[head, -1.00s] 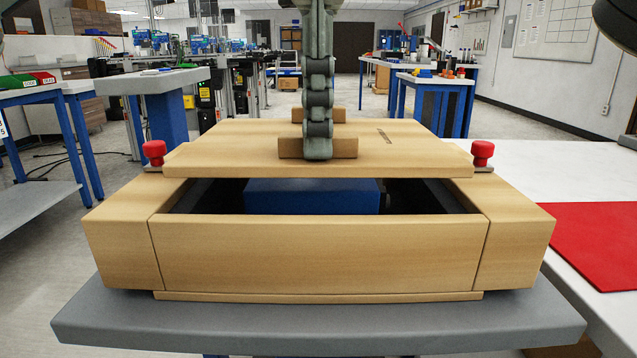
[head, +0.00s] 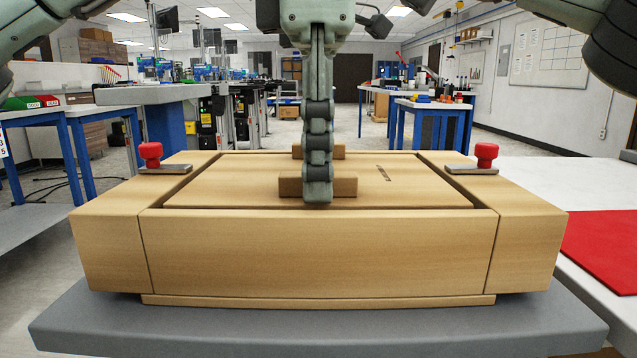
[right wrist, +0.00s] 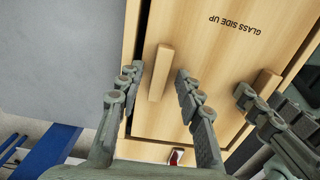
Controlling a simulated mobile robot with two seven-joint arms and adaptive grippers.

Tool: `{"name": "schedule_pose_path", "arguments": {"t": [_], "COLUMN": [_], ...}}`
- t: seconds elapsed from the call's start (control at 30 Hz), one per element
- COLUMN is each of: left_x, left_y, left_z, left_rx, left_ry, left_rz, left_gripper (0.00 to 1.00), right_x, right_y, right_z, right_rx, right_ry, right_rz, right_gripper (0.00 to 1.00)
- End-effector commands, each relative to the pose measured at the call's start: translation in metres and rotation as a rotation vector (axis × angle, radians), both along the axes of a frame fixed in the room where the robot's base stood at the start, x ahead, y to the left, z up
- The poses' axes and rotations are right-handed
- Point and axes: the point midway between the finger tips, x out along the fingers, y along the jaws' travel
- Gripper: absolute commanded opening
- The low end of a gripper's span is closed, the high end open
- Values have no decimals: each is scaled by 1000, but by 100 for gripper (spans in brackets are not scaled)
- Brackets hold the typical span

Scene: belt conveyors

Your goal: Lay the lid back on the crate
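The wooden lid (head: 240,187) lies in the top opening of the wooden crate (head: 318,255), about level with the rim, with a narrow dark gap along its front edge. It has two bar handles, a near one (head: 290,186) and a far one (head: 340,151). My left gripper (head: 318,195) is down at the near handle, one finger in front of it. In the right wrist view, my right gripper (right wrist: 160,85) is open, its fingers apart on both sides of the far handle (right wrist: 160,72). My left gripper (right wrist: 267,108) also looks open there, around the near handle.
Red knobs on metal plates stand on the left rim (head: 151,155) and right rim (head: 487,155). The crate sits on a grey stand (head: 318,325). A white table with a red mat (head: 605,245) is at the right.

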Motion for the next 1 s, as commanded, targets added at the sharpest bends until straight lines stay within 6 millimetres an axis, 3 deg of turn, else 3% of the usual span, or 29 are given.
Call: {"name": "schedule_pose_path", "arguments": {"t": [0.17, 0.6, 0.87, 1.0], "left_x": [0, 0, 0, 0], "left_y": [0, -1, 0, 0], "left_z": [17, 101, 119, 120], "left_rx": [1, 3, 0, -1], "left_ry": [-4, -3, -2, 0], "left_rz": [2, 4, 1, 0], "left_gripper": [36, 36, 36, 36], "right_x": [0, 0, 0, 1], "right_y": [0, 0, 0, 0], "right_z": [0, 0, 3, 20], "right_rx": [0, 0, 0, 1], "right_ry": [0, 0, -1, -3], "right_rz": [-1, -1, -1, -1], "right_gripper": [36, 36, 36, 36]}}
